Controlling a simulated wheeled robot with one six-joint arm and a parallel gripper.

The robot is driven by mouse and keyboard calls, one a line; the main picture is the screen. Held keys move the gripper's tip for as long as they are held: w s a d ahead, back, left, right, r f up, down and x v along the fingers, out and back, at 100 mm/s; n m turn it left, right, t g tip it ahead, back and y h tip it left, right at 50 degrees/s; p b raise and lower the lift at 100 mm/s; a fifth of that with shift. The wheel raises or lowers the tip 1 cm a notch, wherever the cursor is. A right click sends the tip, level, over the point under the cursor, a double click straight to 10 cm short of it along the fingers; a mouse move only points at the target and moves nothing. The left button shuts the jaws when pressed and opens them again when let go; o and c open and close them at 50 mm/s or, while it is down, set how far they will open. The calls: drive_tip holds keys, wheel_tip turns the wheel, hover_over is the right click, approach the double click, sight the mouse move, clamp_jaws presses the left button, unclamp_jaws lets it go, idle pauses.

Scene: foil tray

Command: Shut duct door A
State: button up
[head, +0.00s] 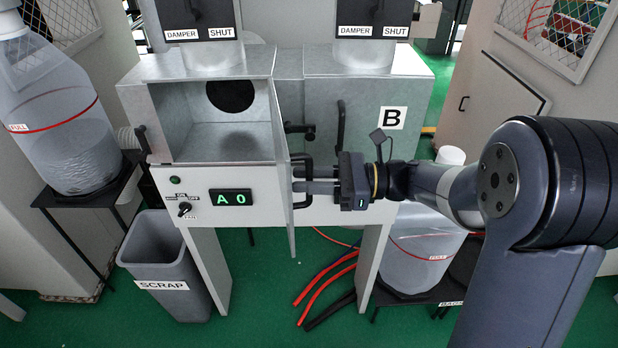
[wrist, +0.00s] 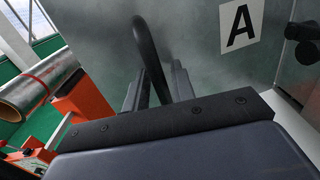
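Duct door A (head: 284,150) stands swung open at the right side of the left chamber, seen nearly edge-on in the head view. In the wrist view its grey face (wrist: 215,60) fills the upper part, with the "A" label (wrist: 241,24) on it. Its black bar handle (wrist: 148,45) stands out from the face. My gripper (head: 306,186) is at the handle, reaching in from the right. In the wrist view the handle passes between the two fingers of my gripper (wrist: 157,88), which look apart with some gap. Whether a finger touches the handle is unclear.
The chamber opening (head: 215,125) is uncovered and looks empty inside. Door B (head: 372,130) is to the right, behind my gripper. A grey scrap bin (head: 165,262) stands below left. A black latch knob (head: 298,128) sits above the handle. Red hoses (head: 325,290) lie on the green floor.

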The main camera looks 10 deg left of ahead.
clamp_jaws()
idle(0.4)
